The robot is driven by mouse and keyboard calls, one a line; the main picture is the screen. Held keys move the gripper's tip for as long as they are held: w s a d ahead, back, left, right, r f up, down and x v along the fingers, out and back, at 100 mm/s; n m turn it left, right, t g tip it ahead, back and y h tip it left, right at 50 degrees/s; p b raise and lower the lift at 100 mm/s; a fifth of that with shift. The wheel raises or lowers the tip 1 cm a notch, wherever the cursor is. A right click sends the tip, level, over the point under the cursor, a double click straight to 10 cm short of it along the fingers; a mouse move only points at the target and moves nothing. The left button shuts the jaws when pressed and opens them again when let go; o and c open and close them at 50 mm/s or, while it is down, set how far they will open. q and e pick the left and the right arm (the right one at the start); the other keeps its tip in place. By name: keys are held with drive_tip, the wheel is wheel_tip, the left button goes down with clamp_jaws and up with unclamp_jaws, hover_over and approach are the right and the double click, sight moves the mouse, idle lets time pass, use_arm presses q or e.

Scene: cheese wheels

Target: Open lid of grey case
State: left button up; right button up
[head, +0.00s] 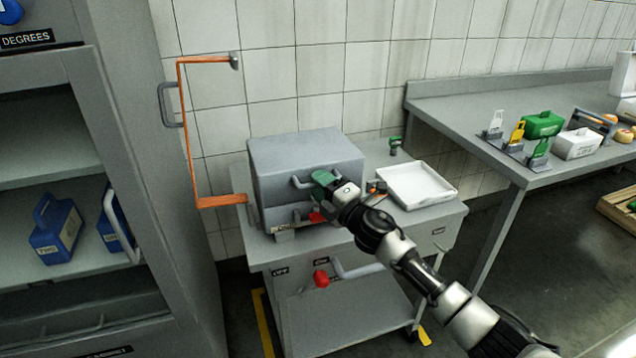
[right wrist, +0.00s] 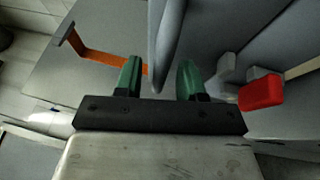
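The grey case (head: 285,155) stands on a small grey cart against the tiled wall, and its lid looks closed. A grey bar handle (head: 300,183) sticks out from its front. My right gripper (head: 323,184), with green fingers, is at the front of the case beside this handle. In the right wrist view its two fingers (right wrist: 160,82) are apart. The grey handle bar (right wrist: 164,45) reaches between them, with visible space on both sides. A red-tipped part (head: 316,216) sits low on the case's front; it also shows in the right wrist view (right wrist: 261,92). My left gripper is not in view.
An orange bent bar (head: 188,140) stands left of the case. A white tray (head: 418,184) lies on the cart (head: 430,218) to the right. A grey cabinet (head: 150,120) bounds the left. A bench (head: 460,110) with several tools is at right.

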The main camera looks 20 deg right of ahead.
drive_tip(key=shift+w+a+r, duration=0.1)
drive_tip(key=shift+w+a, duration=0.15)
drive_tip(key=shift+w, duration=0.2)
drive_tip(key=shift+c, duration=0.2)
clamp_jaws()
